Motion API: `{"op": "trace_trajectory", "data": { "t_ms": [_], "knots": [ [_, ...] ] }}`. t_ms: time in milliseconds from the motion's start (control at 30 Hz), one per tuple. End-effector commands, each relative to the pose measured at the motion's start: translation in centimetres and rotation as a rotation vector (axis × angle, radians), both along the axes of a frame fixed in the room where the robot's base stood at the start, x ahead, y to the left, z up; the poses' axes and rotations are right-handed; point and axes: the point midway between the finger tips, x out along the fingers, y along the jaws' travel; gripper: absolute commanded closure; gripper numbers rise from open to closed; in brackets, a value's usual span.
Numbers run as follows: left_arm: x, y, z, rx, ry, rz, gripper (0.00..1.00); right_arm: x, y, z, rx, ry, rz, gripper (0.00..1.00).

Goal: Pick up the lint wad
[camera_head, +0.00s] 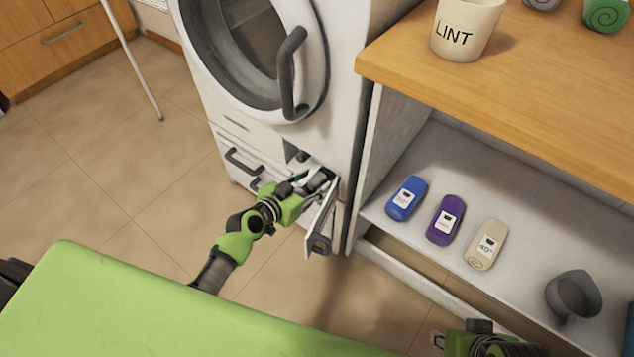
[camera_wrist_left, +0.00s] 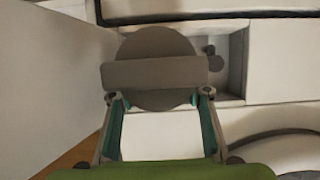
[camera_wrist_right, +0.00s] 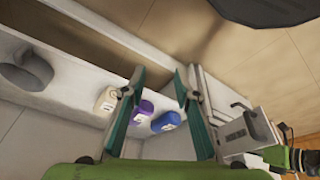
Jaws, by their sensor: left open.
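My left gripper (camera_head: 312,187) reaches into the low opening of the white washing machine (camera_head: 345,110). In the left wrist view its fingers (camera_wrist_left: 160,98) are apart, on either side below a grey-brown round filter knob (camera_wrist_left: 152,45) with a crossbar. I cannot tell whether they touch it. Small dark grey lumps (camera_wrist_left: 211,55) show in the recess to the right of the knob; I cannot tell whether they are the lint wad. No lint wad is clearly visible. My right gripper (camera_wrist_right: 160,78) is open and empty near the shelf.
An open flap (camera_head: 322,222) hangs beside my left gripper. A cup marked LINT (camera_head: 466,28) stands on the wooden counter (camera_head: 540,90). Blue (camera_head: 406,198), purple (camera_head: 445,220) and beige (camera_head: 486,244) bottles and a grey cup (camera_head: 574,296) are on the white shelf (camera_head: 450,170).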

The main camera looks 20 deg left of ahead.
Motion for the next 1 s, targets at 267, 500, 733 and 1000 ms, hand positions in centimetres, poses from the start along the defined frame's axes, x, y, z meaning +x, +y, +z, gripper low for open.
{"op": "trace_trajectory", "data": {
  "t_ms": [267, 500, 733, 1000],
  "knots": [
    [0.1, 0.0, -0.1, -0.001, 0.001, 0.000, 0.63, -0.1, 0.0, 0.2, -0.001, 0.000, 0.000, 0.71],
    [0.1, 0.0, -0.1, 0.001, 0.001, 0.001, 0.84, -0.1, 0.0, 0.2, -0.001, 0.000, 0.000, 0.71],
    [0.1, 0.0, 0.0, 0.000, 0.000, 0.001, 0.84, -0.1, 0.0, 0.2, 0.000, 0.000, 0.000, 0.71],
    [0.1, 0.0, 1.0, 0.001, 0.000, 0.000, 0.84, 0.6, 0.1, -1.4, 0.000, 0.008, 0.000, 0.71]
  ]
}}
